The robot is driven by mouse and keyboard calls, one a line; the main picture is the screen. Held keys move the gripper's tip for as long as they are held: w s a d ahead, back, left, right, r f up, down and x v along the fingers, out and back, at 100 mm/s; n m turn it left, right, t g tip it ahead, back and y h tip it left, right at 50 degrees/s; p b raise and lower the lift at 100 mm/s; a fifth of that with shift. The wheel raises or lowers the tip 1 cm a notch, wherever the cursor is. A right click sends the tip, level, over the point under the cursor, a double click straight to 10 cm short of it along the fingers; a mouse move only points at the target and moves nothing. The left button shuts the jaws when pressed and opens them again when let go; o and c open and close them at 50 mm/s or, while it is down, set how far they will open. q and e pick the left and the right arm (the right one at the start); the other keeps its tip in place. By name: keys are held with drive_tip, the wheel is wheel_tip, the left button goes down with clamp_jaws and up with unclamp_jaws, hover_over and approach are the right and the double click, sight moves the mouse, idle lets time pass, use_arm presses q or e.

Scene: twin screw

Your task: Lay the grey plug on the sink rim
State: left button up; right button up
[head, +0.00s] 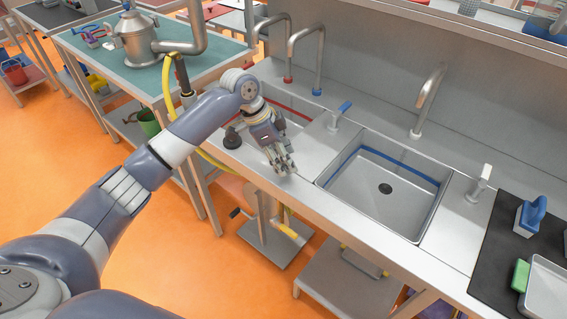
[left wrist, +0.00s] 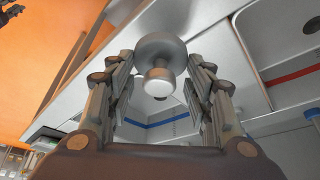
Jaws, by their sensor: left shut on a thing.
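In the left wrist view a grey plug (left wrist: 161,50), a round disc with a short knob, sits between the two fingers of my left gripper (left wrist: 158,88). The gripper is shut on it. In the head view my left gripper (head: 284,170) points down over the front part of the steel rim (head: 313,152) between the two sinks. The plug is largely hidden by the fingers there, and I cannot tell whether it touches the rim. The blue-striped sink (head: 361,201) is right of the gripper. The red-striped sink (head: 296,117) is behind it, partly covered by my arm.
A dark plug-like object (head: 232,139) stands on the counter left of the gripper. A blue-handled tap lever (head: 342,112) rises between the sinks. Curved faucets (head: 428,100) stand along the back. A black mat (head: 500,255) with a blue-handled brush (head: 530,215) lies at right.

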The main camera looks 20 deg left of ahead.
sight(284, 164)
use_arm(q)
wheel_tip(284, 164, down, 3)
drive_tip(key=shift+f+p, duration=0.15)
drive_tip(key=shift+p, duration=0.55)
drive_tip(key=shift+f, duration=0.1)
drive_tip(key=shift+f, duration=0.15)
drive_tip(key=o, duration=1.1)
drive_tip(key=b+v, duration=0.2)
drive_tip(key=v, duration=1)
